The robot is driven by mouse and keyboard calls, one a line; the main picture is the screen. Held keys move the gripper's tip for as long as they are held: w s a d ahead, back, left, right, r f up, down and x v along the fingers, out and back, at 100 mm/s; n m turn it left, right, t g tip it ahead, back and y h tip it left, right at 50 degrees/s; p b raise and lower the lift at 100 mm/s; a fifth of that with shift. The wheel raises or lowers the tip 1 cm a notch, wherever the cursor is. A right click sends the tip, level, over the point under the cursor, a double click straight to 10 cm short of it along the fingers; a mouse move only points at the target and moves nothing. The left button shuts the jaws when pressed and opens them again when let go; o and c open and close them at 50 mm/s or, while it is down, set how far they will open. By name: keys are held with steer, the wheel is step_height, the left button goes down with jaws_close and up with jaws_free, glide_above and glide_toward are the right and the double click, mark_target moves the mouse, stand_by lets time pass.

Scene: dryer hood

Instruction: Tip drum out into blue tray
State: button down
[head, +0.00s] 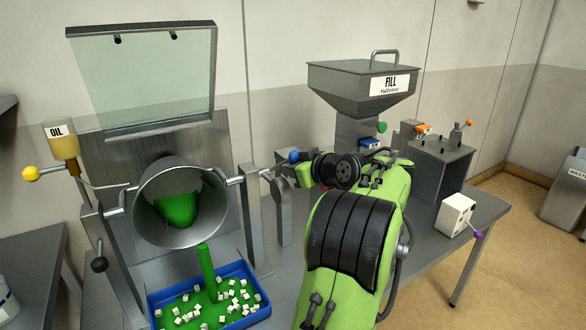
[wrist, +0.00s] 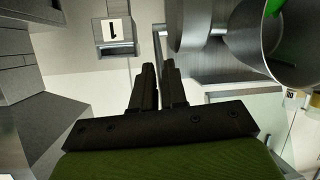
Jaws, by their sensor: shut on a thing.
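The grey drum (head: 150,212) is tipped forward on its cross shaft, its open mouth facing down and toward me. Green liquid (head: 176,207) shows inside, and a green stream (head: 206,268) falls from its rim. The blue tray (head: 254,269) sits below, with green liquid and several white cubes (head: 238,298) in it. My gripper (wrist: 158,68) is shut at the right end of the shaft, by the crank handle with the blue knob (head: 294,157). The exact grip is partly hidden by my wrist. The drum's rim (wrist: 262,72) also shows in the wrist view.
A raised glass hood (head: 150,75) stands over the drum. An oil cup (head: 62,143) with a yellow knob is at left. A FILL hopper (head: 362,85) stands behind my arm. A grey box (head: 440,165) and a white box (head: 457,215) are on the right bench.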

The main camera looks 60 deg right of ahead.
steer(key=shift+w+a, duration=0.35)
stand_by(0.6)
steer(key=c, duration=1.1)
jaws_free()
steer(key=shift+w+a+r, duration=0.1)
steer(key=shift+a+r, duration=0.05)
steer(key=shift+a, duration=0.05)
steer(key=o, duration=0.3)
steer(key=shift+d, duration=0.1)
steer(key=shift+d, duration=0.1)
steer(key=p+v, duration=0.4)
steer(key=v, duration=1.2)
steer(key=shift+d, duration=0.15)
steer(key=shift+c, duration=0.3)
